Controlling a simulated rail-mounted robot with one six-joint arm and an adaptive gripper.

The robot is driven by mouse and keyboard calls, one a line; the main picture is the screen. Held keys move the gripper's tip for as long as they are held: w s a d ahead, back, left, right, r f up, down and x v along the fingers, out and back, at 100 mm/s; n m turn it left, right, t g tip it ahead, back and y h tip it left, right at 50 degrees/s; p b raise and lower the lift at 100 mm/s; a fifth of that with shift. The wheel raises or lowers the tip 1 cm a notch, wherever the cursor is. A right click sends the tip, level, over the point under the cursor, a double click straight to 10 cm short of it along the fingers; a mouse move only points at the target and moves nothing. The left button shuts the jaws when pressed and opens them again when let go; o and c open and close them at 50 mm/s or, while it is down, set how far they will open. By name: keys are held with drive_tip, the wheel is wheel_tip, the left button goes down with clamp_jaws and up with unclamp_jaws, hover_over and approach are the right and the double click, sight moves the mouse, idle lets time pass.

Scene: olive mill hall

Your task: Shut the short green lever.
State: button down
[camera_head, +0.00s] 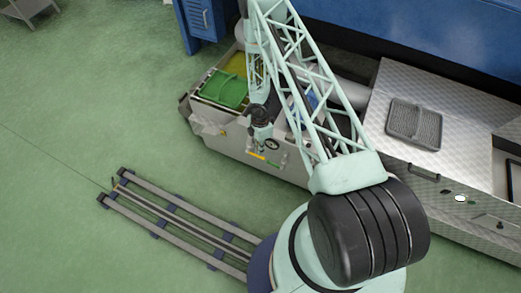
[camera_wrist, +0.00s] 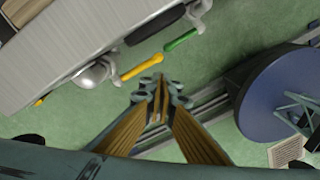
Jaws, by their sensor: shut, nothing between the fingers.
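The short green lever (camera_wrist: 182,41) shows in the wrist view, jutting out from a grey valve fitting on the side of a metal machine. In the head view it is a small green piece (camera_head: 284,161) low on the machine's front. A longer yellow lever (camera_wrist: 143,67) lies just left of it, its tip close to the green lever's tip. My gripper (camera_wrist: 159,88) is shut and empty, its fingertips below the yellow lever's tip in the wrist picture and apart from the green lever. In the head view my gripper (camera_head: 261,142) is small beside the machine front.
A green crate (camera_head: 222,89) sits on the machine top. The floor rail (camera_head: 180,222) runs in front.

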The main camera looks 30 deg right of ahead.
drive_tip(key=shift+w+a+r+p, duration=0.2)
drive_tip(key=shift+w+r+p, duration=0.2)
drive_tip(key=shift+p, duration=1.15)
drive_tip(key=shift+r, duration=0.1)
